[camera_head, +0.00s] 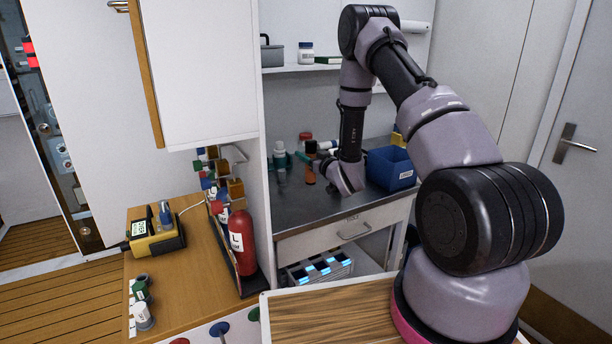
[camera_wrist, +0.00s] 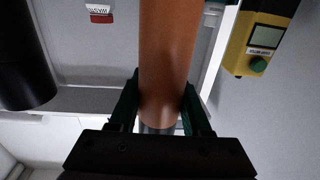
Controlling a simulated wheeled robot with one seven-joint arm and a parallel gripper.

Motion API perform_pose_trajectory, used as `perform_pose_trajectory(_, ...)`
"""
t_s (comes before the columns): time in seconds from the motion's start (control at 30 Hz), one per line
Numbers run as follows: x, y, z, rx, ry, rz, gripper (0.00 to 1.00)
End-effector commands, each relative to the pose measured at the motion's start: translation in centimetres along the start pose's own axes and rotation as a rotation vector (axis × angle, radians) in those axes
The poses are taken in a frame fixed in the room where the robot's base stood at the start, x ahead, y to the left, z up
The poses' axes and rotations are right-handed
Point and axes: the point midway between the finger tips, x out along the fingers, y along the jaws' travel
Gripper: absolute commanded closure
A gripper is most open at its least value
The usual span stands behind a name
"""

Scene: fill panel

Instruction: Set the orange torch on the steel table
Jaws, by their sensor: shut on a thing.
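The orange torch (camera_wrist: 168,55) stands between the two dark fingers of my gripper (camera_wrist: 160,108) in the wrist view, and the fingers are shut on it. In the head view my gripper (camera_head: 321,168) is over the steel table (camera_head: 290,211), left of my wrist. A small orange part of the torch (camera_head: 310,178) shows there, and my gripper hides some of it. I cannot tell whether its lower end touches the table top.
A blue bin (camera_head: 391,169) stands right of my wrist on the table. A green-and-white bottle (camera_head: 280,156) stands at the back left. In the wrist view a black cylinder (camera_wrist: 22,60) is at left and a yellow device (camera_wrist: 262,38) at right. The table's front left is clear.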

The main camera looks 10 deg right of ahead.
Motion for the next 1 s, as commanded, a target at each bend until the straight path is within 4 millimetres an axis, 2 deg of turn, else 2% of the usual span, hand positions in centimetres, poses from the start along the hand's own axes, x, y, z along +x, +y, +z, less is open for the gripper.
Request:
perform_pose_trajectory(0.23,0.0,0.0,2.2,0.001,0.000,0.001,1.00)
perform_pose_trajectory(0.47,0.0,-0.1,5.3,0.000,0.001,0.000,1.00)
perform_pose_trajectory(0.83,0.0,0.0,5.7,0.000,0.002,0.001,1.00)
perform_pose_trajectory(0.87,0.0,0.0,5.7,0.000,0.001,0.001,0.40)
perform_pose_trajectory(0.9,0.0,0.0,5.7,0.000,0.001,0.001,0.25)
perform_pose_trajectory(0.93,0.0,0.0,5.7,0.000,0.001,0.001,0.21)
perform_pose_trajectory(1.0,0.0,0.0,5.7,0.000,0.001,0.001,0.21)
